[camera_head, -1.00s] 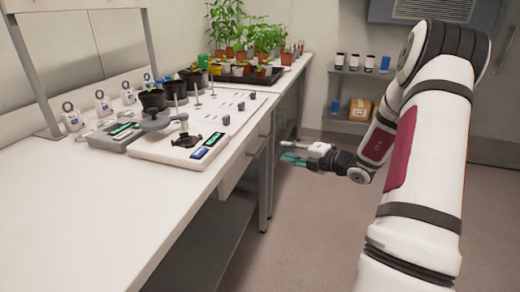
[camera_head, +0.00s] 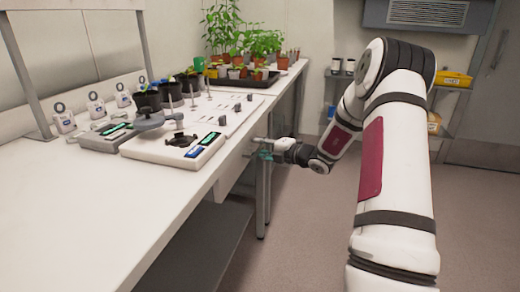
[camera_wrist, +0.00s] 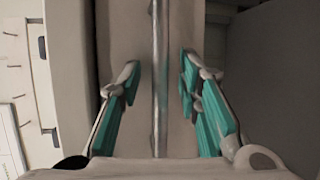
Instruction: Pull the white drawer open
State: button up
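The white drawer (camera_head: 230,174) is under the bench top in the head view. Its pale front (camera_wrist: 120,35) fills the middle of the wrist view, with a metal bar handle (camera_wrist: 159,60) running along it. My gripper (camera_head: 264,150) is at the bench's front edge, close to the drawer front. In the wrist view my gripper (camera_wrist: 160,85) is open, with one teal-padded finger on each side of the handle. Gaps show between both fingers and the bar. The drawer looks closed; its contents are hidden.
The white bench (camera_head: 110,205) carries a scale-like device (camera_head: 175,148), black pots and a tray of seedlings (camera_head: 250,80). A grey bench leg (camera_head: 262,205) stands below my gripper. A grey lower shelf (camera_head: 205,240) is underneath. The floor at right is open.

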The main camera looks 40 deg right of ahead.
grip_shut()
jog(key=shift+s+d, duration=0.1)
jog(key=s+d+p, duration=0.5)
jog(key=s+d, duration=0.3)
jog(key=s, duration=0.3)
jog(key=s+d+p, duration=0.6)
jog(key=s+d, duration=0.3)
jog(key=s, duration=0.2)
jog(key=shift+s+d, duration=0.1)
grip_release()
jog(key=v, duration=1.2)
